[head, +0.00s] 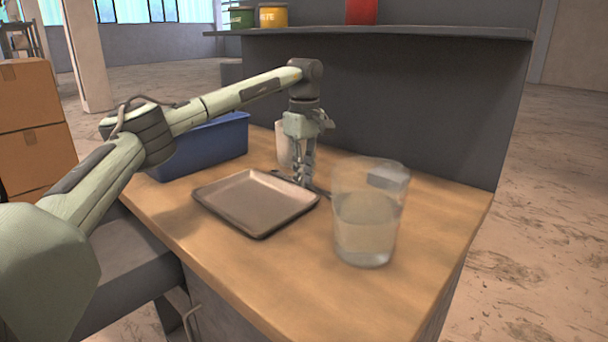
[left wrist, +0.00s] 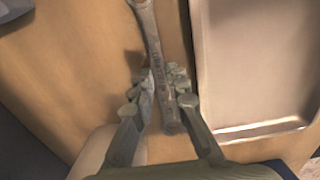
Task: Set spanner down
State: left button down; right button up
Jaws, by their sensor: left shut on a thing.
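The spanner (left wrist: 150,38) is a grey metal tool, seen lengthwise in the left wrist view with its handle between my left gripper's fingers. My left gripper (left wrist: 165,88) is shut on the handle. In the head view, my left gripper (head: 303,180) points down at the wooden table, just beyond the tray. The spanner shows there as a dark bar (head: 318,190) at the fingertips, close to the tabletop; I cannot tell whether it touches. The metal tray (head: 250,222) lies beside it, and also shows at the right of the left wrist view (left wrist: 255,60). My right gripper is out of view.
A clear glass container of liquid (head: 365,225) stands right of the tray. A white cup (head: 283,148) is behind the gripper, and a blue bin (head: 212,142) is at the back left. A grey block (head: 388,178) sits behind the glass. The table's front right is clear.

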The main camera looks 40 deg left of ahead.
pick_arm(q)
jog(key=c, duration=1.9)
grip_release()
jog(key=shift+f, duration=0.1)
jog(key=o, duration=0.4)
